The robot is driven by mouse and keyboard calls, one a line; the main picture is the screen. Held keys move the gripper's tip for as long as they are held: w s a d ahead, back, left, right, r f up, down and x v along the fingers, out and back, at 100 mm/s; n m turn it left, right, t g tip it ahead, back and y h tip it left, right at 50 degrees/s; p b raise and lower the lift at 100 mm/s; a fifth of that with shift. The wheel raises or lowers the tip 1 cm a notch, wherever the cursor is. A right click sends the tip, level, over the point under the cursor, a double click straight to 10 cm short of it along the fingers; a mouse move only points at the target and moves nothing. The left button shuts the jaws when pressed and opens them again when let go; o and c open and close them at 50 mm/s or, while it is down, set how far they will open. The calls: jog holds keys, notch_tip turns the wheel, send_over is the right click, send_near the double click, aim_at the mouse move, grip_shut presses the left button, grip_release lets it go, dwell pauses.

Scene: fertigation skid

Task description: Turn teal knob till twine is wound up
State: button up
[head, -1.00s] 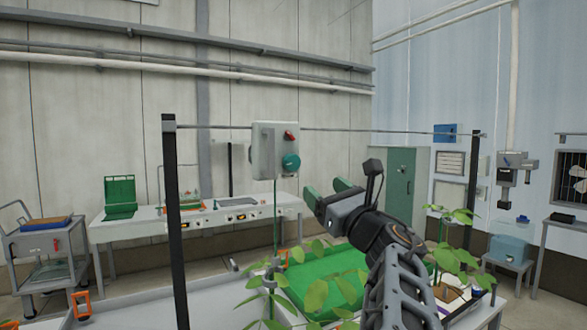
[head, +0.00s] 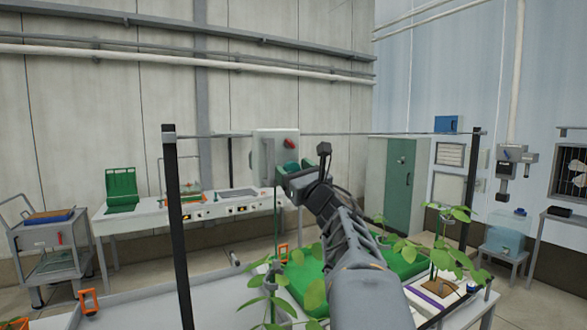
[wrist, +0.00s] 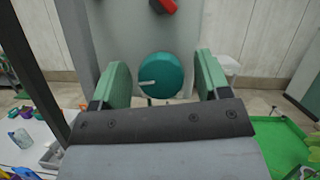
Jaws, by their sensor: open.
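The teal knob (wrist: 161,75) is round with a pale pointer mark aimed left, on the front of a grey box (head: 264,153). In the wrist view it sits between the two green fingers of my gripper (wrist: 161,80), with a gap on each side. In the head view my gripper (head: 292,174) is at the box and hides most of the knob. My gripper is open and holds nothing. A red switch (head: 290,143) sits above the knob. The twine below the box is mostly hidden in the head view.
The box hangs on a thin rail between two dark posts (head: 178,230). Leafy plants (head: 447,230) and a green tray (wrist: 276,145) are below. A white bench (head: 130,218) and a green cabinet (head: 398,187) stand behind.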

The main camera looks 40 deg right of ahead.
jog(key=c, duration=0.9)
jog(key=shift+f+b, duration=0.1)
jog(key=shift+b, duration=0.2)
